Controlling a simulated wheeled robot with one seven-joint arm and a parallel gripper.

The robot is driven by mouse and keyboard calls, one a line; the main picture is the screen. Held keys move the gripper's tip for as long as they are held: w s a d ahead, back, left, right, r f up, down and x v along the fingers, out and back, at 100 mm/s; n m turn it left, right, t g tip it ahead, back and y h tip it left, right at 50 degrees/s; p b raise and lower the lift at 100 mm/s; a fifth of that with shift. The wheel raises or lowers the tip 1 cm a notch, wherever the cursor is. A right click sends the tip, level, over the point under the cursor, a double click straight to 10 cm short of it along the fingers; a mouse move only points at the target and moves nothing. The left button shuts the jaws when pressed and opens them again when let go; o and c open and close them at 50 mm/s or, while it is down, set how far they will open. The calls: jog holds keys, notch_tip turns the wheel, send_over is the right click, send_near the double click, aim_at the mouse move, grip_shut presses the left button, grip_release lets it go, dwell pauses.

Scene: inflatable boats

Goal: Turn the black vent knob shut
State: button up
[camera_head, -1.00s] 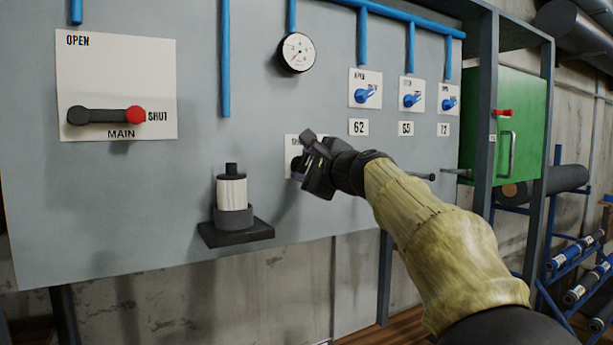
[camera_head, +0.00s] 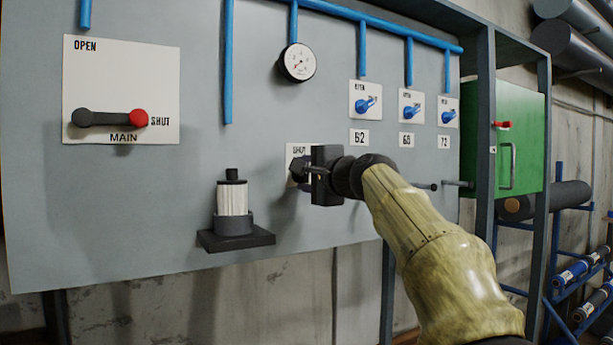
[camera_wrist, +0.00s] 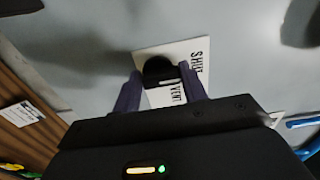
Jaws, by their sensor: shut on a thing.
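The black vent knob (camera_head: 297,170) sits on a white plate marked SHUT (camera_head: 298,149) on the grey panel. In the wrist view the knob (camera_wrist: 158,68) is between the two fingers of my gripper (camera_wrist: 163,88), and the plate reads SHUT and VENT. My gripper (camera_head: 308,171) is shut on the knob. In the head view the gripper body hides most of the plate and part of the knob.
A red-tipped MAIN lever (camera_head: 110,118) is at left, pointing to SHUT. A white cylinder (camera_head: 232,198) stands on a black shelf (camera_head: 236,238) left of my gripper. A gauge (camera_head: 298,62) and several blue valves (camera_head: 365,104) are above. A green cabinet (camera_head: 520,135) is at right.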

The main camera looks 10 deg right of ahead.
jog(key=shift+r, duration=0.1)
jog(key=o, duration=0.9)
jog(key=shift+o, duration=0.2)
jog(key=shift+s, duration=0.15)
jog(key=b+v, duration=0.7)
jog(key=v, duration=1)
